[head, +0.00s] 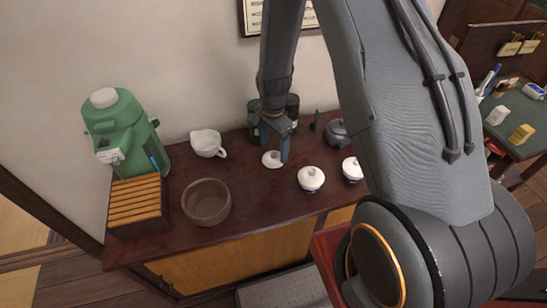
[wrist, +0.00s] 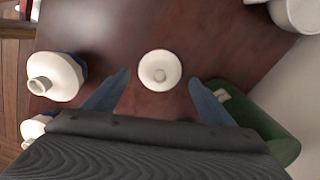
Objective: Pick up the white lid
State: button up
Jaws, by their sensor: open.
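The white lid (head: 272,159) lies by itself on the dark red-brown counter in the head view. It is round with a small knob on top. In the wrist view the lid (wrist: 159,70) sits near the top middle, ahead of and between the two blue-grey fingertips. My gripper (head: 284,146) is open and empty, just above the counter and close to the lid. Its spread fingers also show in the wrist view (wrist: 160,86). I cannot tell the exact height of the fingertips above the lid.
A white pitcher (head: 207,143), a brown bowl (head: 206,203), a slatted box (head: 137,203) and a green dispenser (head: 124,130) stand to the left. A dark green canister (head: 254,125) stands close behind my gripper.

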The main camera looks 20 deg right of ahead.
aim_at(274, 153)
jog(key=shift+d+f+p, duration=0.1)
jog(key=shift+f+p, duration=0.7)
jog(key=shift+f, duration=1.2)
jog(key=c, duration=0.9)
